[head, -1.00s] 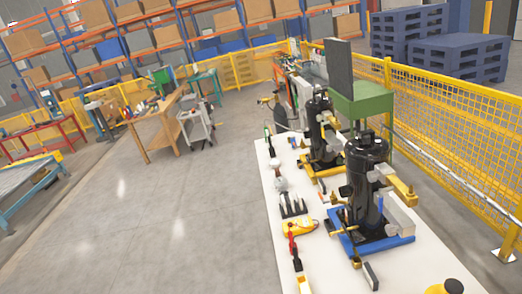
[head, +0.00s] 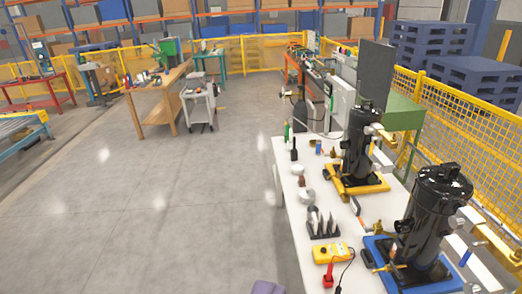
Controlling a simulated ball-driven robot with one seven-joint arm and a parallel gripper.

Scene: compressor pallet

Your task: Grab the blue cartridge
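A small blue item (head: 319,147), perhaps the blue cartridge, stands near the far end of the white table (head: 284,160). It is too small to tell for sure. My gripper does not show in the head view. A purple-grey shape (head: 268,288) cuts into the bottom edge, and I cannot tell what it is.
A black compressor on a blue pallet (head: 382,262) and one on a yellow pallet (head: 372,188) fill the table's right side. A yellow multimeter (head: 333,252) and a black rack (head: 322,229) lie left of them. Yellow fencing (head: 470,112) runs right.

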